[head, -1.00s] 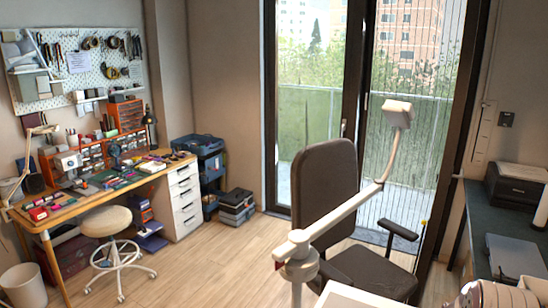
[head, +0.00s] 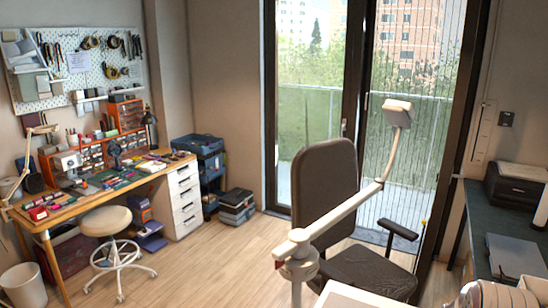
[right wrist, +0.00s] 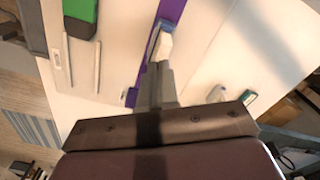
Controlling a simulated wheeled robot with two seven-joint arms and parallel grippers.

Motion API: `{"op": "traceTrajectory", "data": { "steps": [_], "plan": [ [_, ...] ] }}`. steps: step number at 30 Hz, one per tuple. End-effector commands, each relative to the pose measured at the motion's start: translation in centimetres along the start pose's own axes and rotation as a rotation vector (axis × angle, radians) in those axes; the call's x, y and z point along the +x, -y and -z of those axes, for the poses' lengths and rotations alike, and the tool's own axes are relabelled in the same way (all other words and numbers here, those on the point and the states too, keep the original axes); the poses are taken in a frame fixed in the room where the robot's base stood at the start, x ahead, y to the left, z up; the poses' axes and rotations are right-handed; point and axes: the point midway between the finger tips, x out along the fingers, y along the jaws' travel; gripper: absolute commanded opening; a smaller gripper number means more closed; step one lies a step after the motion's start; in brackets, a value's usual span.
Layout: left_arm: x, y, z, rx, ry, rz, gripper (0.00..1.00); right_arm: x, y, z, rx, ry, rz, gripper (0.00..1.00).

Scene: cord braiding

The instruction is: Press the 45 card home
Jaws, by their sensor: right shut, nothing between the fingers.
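In the right wrist view my right gripper (right wrist: 157,83) shows as a narrow grey shape, its fingers together and empty. It reaches over a pale work surface (right wrist: 205,55). A small white block with a blue end (right wrist: 163,43) lies at its tip; I cannot tell whether they touch. A purple strip (right wrist: 172,12) runs beside and behind that block. No number can be read, so I cannot tell which thing is the 45 card. My left gripper is in neither view.
A green block (right wrist: 82,14) and thin white rods (right wrist: 97,66) lie left of the gripper. The head view shows a cluttered desk (head: 160,178), a stool (head: 106,221) and a dark chair (head: 325,185).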

Motion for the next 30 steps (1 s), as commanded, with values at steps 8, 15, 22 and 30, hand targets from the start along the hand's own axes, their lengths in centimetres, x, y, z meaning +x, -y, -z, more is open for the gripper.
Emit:
{"op": "traceTrajectory", "data": {
  "steps": [8,15,22,30],
  "plan": [
    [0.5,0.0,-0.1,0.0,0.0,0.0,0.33,0.7,0.0,0.0,0.0,0.0,0.0,0.0],
    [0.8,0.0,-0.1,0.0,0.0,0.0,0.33,1.2,0.0,0.0,0.0,0.0,0.0,0.0],
    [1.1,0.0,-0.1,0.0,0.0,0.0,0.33,1.8,0.0,0.0,0.0,0.0,0.0,0.0],
    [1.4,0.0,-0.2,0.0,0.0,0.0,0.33,2.2,0.0,0.0,0.0,0.0,0.0,0.0]
  ]
}}
